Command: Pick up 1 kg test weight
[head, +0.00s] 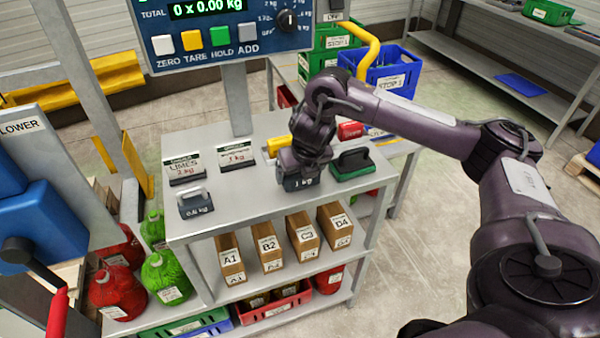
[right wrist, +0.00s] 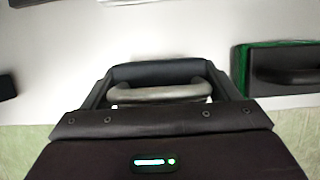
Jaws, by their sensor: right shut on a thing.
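The 1 kg test weight (head: 299,184) is a dark grey block with a white "1 kg" marking, on the grey table top near its front edge. My right gripper (head: 303,160) is over it from above and covers its upper part. In the right wrist view, the weight's grey bar handle (right wrist: 160,93) lies between the fingers of my right gripper (right wrist: 158,100), which is shut on it. I cannot tell whether the weight's base touches the table. My left gripper is not in view.
A green weight (head: 352,164) with a dark handle stands close on the right, and a small 0.5 kg weight (head: 195,204) on the left. Label stands (head: 183,170) are behind. Boxes marked A1 to D4 (head: 303,238) fill the shelf below. The table's left front (head: 240,205) is clear.

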